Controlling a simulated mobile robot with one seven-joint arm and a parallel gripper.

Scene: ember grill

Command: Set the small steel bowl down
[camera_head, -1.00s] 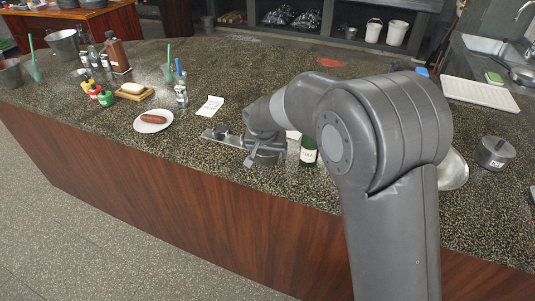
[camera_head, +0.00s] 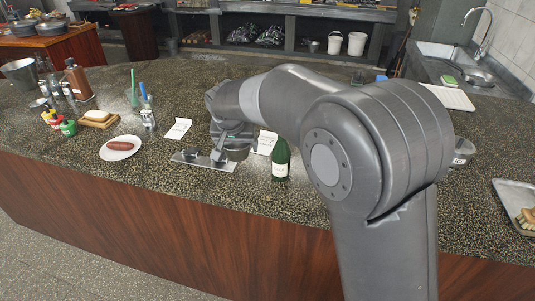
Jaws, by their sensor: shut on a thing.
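My gripper (camera_head: 221,148) is low over the counter, left of the green bottle, with the arm reaching in from the right. It is shut on a small grey steel bowl (camera_head: 238,154), which is partly hidden behind the gripper and wrist. The bowl is at or just above the counter top; I cannot tell whether it touches.
A flat metal strip (camera_head: 190,157) lies at the gripper's left. A green bottle (camera_head: 281,160) stands close on the right, with white cards (camera_head: 177,129) nearby. A plate with a sausage (camera_head: 107,151) is further left. The counter's front (camera_head: 170,184) is clear.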

